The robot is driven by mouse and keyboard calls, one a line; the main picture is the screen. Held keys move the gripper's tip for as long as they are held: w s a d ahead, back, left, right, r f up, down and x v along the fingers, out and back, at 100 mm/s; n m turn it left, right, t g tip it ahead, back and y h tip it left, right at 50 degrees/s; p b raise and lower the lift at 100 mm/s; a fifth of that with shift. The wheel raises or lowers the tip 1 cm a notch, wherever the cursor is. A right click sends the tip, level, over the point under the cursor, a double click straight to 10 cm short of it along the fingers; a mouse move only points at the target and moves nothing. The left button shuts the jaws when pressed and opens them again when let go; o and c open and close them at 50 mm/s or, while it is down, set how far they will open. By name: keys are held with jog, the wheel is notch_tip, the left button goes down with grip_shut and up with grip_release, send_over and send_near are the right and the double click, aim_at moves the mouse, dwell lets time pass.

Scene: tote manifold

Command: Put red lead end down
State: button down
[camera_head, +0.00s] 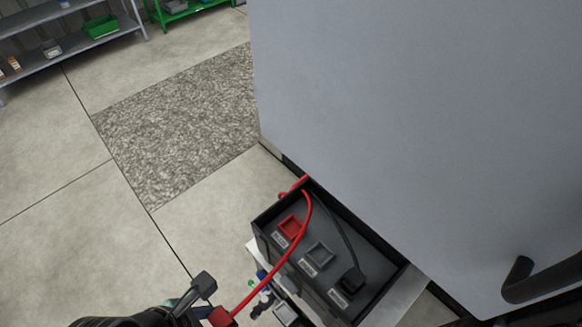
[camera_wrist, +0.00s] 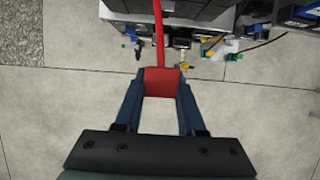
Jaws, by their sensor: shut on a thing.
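The red lead end is a red block (camera_wrist: 161,83) held between both fingertips of my gripper (camera_wrist: 161,90) in the wrist view. In the head view the red lead end (camera_head: 222,317) shows at the bottom edge, beside my gripper (camera_head: 212,300). Its red cable (camera_head: 287,255) runs up and right into a dark tray (camera_head: 330,297). The tray holds a red square socket (camera_head: 291,227), a grey square socket (camera_head: 319,254) and a black plug (camera_head: 352,281) on a dark cable. My gripper is left of the tray, over the floor, apart from it.
A large grey panel (camera_head: 420,120) stands behind and right of the tray, with a black handle (camera_head: 530,283). Small coloured fittings (camera_head: 264,290) sit at the tray's left side. Shelves with a green bin (camera_head: 101,27) stand far off. The floor at left is clear.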

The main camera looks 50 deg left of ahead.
jog(key=w+f+t+p, duration=0.1)
jog(key=w, duration=0.6)
jog(key=w+f+t+p, duration=0.1)
jog(key=w+f, duration=0.1)
jog(key=w, duration=0.5)
jog(key=w+a+f+t+p, duration=0.1)
jog(key=w+f, duration=0.1)
jog(key=w, duration=0.6)
jog(key=shift+w+t, duration=0.1)
jog(key=shift+t, duration=0.2)
jog(key=shift+w+a+f, duration=0.1)
jog(key=shift+f, duration=0.45)
jog(key=shift+w+f+p, duration=0.4)
jog(key=shift+w+p, duration=0.1)
jog(key=shift+p, duration=0.1)
jog(key=shift+w+r+g+p, duration=0.2)
jog(key=shift+w+g+p, duration=0.05)
jog(key=shift+g+p, duration=0.45)
jog(key=shift+w+f+g+p, duration=0.15)
jog(key=shift+w+g+p, duration=0.2)
jog(key=shift+g+p, duration=0.6)
jog(key=shift+s+f, duration=0.2)
jog(key=shift+f, duration=0.95)
